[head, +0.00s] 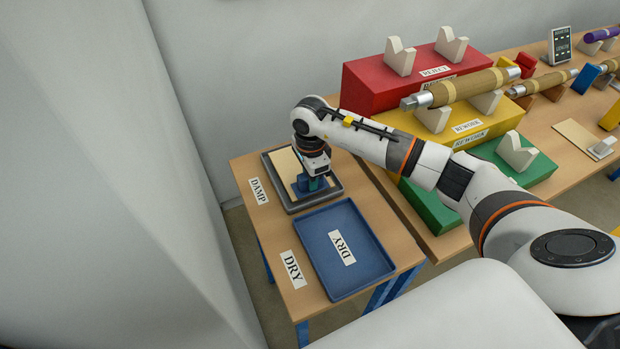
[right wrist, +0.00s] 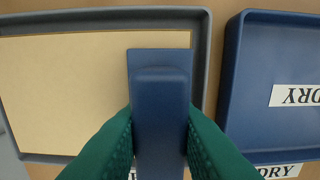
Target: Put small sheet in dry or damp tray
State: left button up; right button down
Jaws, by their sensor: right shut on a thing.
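My right gripper (head: 313,181) is over the grey damp tray (head: 272,172) and is shut on a blue piece (right wrist: 160,105). The piece has an upright grip between my green fingertips and a flat blue part behind it. In the head view the blue piece (head: 303,189) is partly hidden by my gripper. A cream sheet (right wrist: 70,95) lies flat in the damp tray, left of the blue piece in the wrist view. I cannot tell whether the blue piece touches the sheet. The blue dry tray (head: 365,265) is empty apart from its DRY label. My left gripper is not in view.
Paper labels DAMP (head: 258,191) and DRY (head: 293,269) lie on the wooden table. To the right stand a red stand (head: 375,85), a yellow stand (head: 398,122) bearing a wound bushing (head: 460,88), and a green stand (head: 430,208). A grey wall is at the left.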

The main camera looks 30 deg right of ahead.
jog(key=shift+f, duration=0.9)
jog(key=c, duration=1.2)
grip_release()
jog(key=shift+f, duration=0.1)
